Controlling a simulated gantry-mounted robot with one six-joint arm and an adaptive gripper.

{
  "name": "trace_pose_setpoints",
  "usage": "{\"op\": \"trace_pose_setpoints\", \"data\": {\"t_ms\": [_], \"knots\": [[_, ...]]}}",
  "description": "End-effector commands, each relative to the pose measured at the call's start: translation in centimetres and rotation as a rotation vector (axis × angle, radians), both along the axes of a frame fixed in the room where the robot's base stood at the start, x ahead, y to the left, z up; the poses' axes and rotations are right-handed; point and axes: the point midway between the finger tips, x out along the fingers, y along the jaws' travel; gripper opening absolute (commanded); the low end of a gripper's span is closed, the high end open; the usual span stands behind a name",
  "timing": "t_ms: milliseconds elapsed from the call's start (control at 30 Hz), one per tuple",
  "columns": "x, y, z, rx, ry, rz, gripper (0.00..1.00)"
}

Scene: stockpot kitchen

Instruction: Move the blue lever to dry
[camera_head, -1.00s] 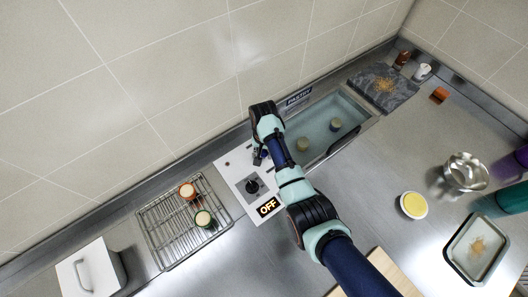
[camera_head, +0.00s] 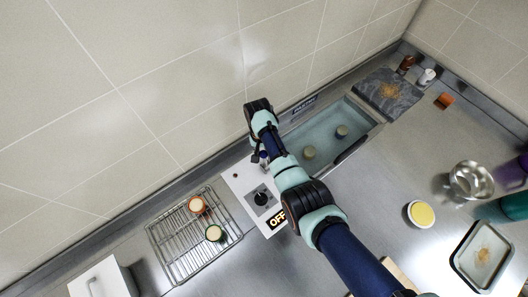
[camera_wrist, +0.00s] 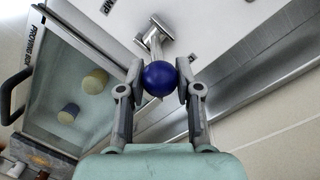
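The blue lever is a silver stem with a round blue knob (camera_wrist: 160,78), in the middle of the wrist view. It rises from a white panel (camera_wrist: 205,18) with printed lettering, of which "AMP" is readable. My gripper (camera_wrist: 160,84) has one finger on each side of the knob, both tips close against it, and looks shut on it. In the head view my gripper (camera_head: 262,158) is over the upper part of the white control panel (camera_head: 240,180), partly hidden by my arm. The word "dry" is not visible.
The control panel also holds a black dial (camera_head: 261,198) and a lit OFF sign (camera_head: 277,217). A glass-topped bay (camera_head: 325,135) with two small pots lies right of it. A wire rack (camera_head: 180,245) with two cups is to the left. A tiled wall stands behind.

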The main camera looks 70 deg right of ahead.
Motion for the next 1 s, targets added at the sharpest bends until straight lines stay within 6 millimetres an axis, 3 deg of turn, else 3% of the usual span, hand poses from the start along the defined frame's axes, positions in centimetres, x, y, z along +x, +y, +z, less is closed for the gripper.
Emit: {"op": "trace_pose_setpoints", "data": {"t_ms": [900, 933, 1000], "knots": [[0.92, -0.37, -0.72, 0.000, -0.004, 0.003, 0.00], [0.92, -0.37, -0.72, 0.000, -0.004, 0.003, 0.35], [0.91, -0.36, -0.73, 0.000, -0.003, 0.003, 0.47]]}}
